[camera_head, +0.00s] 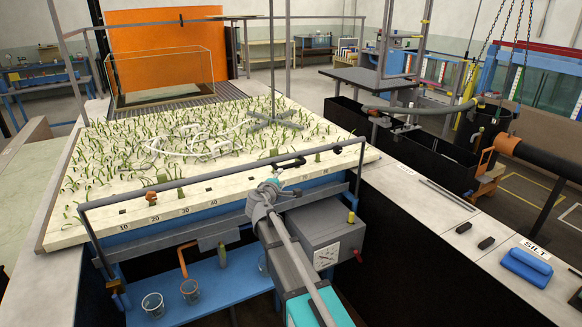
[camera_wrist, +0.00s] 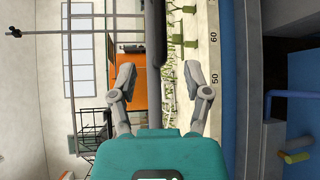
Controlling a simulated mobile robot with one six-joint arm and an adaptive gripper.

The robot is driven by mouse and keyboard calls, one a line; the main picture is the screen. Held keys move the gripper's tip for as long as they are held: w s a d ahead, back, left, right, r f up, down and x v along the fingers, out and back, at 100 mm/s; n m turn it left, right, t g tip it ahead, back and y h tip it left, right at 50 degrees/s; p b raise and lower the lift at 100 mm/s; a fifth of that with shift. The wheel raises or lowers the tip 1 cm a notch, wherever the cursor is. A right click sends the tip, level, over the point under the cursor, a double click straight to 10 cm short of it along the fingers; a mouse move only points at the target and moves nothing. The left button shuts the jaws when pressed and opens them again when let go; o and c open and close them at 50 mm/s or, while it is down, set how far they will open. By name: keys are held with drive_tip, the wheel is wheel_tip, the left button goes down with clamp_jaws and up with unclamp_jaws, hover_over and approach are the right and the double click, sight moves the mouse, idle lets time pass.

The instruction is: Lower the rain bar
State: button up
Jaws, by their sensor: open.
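The rain bar, as I take it, is the dark grey rail (camera_head: 180,182) across the front of the planted bed, raised above its front edge, with side arms bending down at both ends. My gripper (camera_head: 287,162) is at the right half of this bar. In the wrist view my gripper (camera_wrist: 156,82) is open, with one finger on each side of the bar (camera_wrist: 155,35). The bar has a thicker dark part and a thinner grey part there. Gaps show on both sides in the picture; I cannot tell its depth between the fingers.
The bed (camera_head: 110,150) carries many green plants and a front scale (camera_head: 180,210). Below are a blue shelf (camera_head: 215,295) with glass beakers (camera_head: 153,305) and a grey box with a dial (camera_head: 326,256).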

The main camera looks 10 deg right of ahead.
sight(291, 167)
drive_tip(key=b+x, duration=0.1)
drive_tip(key=x, duration=1.2)
drive_tip(key=shift+w+d+b, duration=0.15)
drive_tip(key=shift+w+b, duration=0.15)
drive_tip(key=shift+b, duration=0.1)
